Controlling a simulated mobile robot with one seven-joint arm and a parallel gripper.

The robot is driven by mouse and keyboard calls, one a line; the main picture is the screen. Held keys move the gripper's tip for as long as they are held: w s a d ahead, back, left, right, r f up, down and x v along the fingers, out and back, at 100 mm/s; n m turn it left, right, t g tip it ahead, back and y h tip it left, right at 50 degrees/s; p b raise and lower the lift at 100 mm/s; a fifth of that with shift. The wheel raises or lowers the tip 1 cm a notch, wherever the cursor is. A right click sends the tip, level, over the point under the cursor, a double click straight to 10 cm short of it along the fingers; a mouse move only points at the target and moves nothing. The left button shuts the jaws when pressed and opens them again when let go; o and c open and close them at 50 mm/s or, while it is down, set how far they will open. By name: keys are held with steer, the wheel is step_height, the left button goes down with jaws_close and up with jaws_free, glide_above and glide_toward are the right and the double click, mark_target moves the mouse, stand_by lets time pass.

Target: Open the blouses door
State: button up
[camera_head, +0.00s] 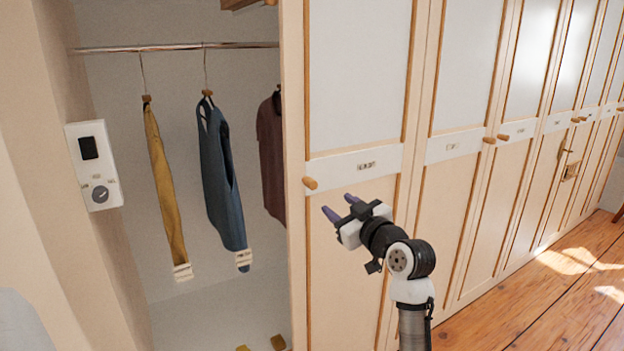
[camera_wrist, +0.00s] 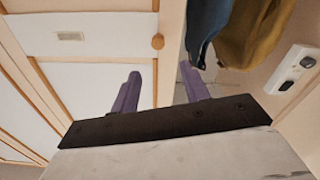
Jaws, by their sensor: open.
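A row of cream wardrobe doors with white label strips runs along the wall. The nearest door (camera_head: 352,260) carries a label (camera_head: 366,166) whose text is too small to read, so I cannot tell which door is the blouses door. This door has a round wooden knob (camera_head: 310,183) at its left edge, which also shows in the wrist view (camera_wrist: 158,41). My gripper (camera_head: 338,204) is open and empty, in front of this door, just right of and below the knob. In the wrist view its purple fingers (camera_wrist: 160,70) are spread, apart from the knob.
Left of the door is an open wardrobe bay with a yellow garment (camera_head: 165,185), a blue garment (camera_head: 220,180) and a dark red one (camera_head: 271,150) on a rail (camera_head: 175,47). A white control box (camera_head: 94,165) is on the side wall. Wooden floor (camera_head: 540,310) lies clear at right.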

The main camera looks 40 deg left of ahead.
mark_target(314, 186)
steer(key=p+x, duration=0.4)
steer(key=x, duration=1)
steer(key=shift+w+d+f, duration=0.1)
steer(key=shift+w+f, duration=0.05)
steer(key=shift+f, duration=0.05)
steer(key=shift+c, duration=0.5)
jaws_close()
